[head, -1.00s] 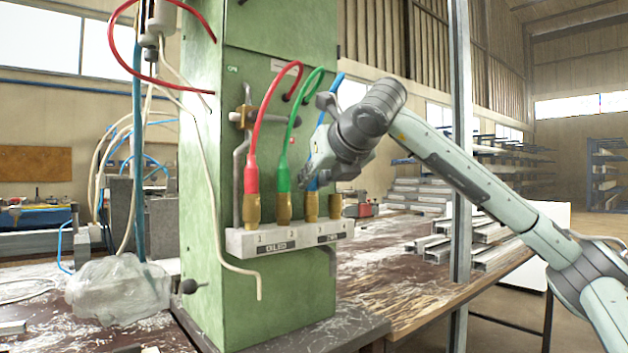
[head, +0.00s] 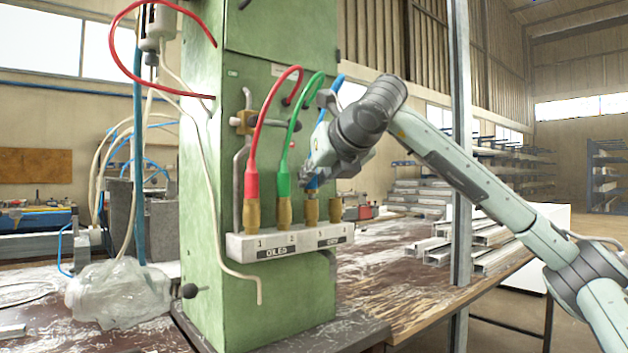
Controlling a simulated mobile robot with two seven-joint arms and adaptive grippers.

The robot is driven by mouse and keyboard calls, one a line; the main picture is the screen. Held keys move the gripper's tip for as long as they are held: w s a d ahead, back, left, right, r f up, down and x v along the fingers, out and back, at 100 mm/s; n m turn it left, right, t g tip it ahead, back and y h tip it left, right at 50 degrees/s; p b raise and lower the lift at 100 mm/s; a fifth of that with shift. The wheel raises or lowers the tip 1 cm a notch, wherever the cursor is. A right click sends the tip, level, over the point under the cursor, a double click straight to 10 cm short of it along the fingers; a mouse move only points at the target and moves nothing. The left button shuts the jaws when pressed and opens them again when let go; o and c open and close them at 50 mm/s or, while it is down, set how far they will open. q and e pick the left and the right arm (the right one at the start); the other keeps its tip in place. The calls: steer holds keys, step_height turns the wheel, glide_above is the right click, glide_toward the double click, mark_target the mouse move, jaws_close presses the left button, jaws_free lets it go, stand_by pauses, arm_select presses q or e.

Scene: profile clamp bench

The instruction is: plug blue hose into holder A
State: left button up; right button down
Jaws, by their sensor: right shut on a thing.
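The blue hose (head: 337,83) comes down from the green machine column, and my right gripper (head: 313,174) is shut on its lower end. The gripper hides much of the hose. The blue end (head: 312,184) shows just below the fingers, right over the third brass socket (head: 311,211) on the pale block (head: 240,245). A thin light-coloured part shows between the blue end and the socket; how deep it sits I cannot tell. A fourth brass socket (head: 335,209) to the right is empty. No letter A is readable. My left gripper is not in view.
A red hose (head: 251,184) and a green hose (head: 283,183) stand in the first two sockets, left of the gripper. A grey metal post (head: 460,140) rises behind my right arm. A crumpled clear plastic bag (head: 115,292) lies at left.

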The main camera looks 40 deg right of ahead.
steer(key=shift+r, duration=0.1)
steer(key=shift+r+p, duration=0.85)
steer(key=shift+r, duration=0.25)
steer(key=shift+r, duration=0.2)
steer(key=shift+s, duration=0.1)
steer(key=s+b, duration=0.2)
steer(key=s, duration=0.5)
steer(key=shift+s+d+b, duration=0.3)
steer(key=shift+d+b, duration=0.05)
stand_by(0.8)
steer(key=w+d, duration=0.1)
steer(key=d, duration=1.2)
steer(key=shift+d+f+b, duration=0.2)
steer(key=shift+f+b, duration=0.05)
steer(key=shift+b, duration=0.2)
stand_by(0.9)
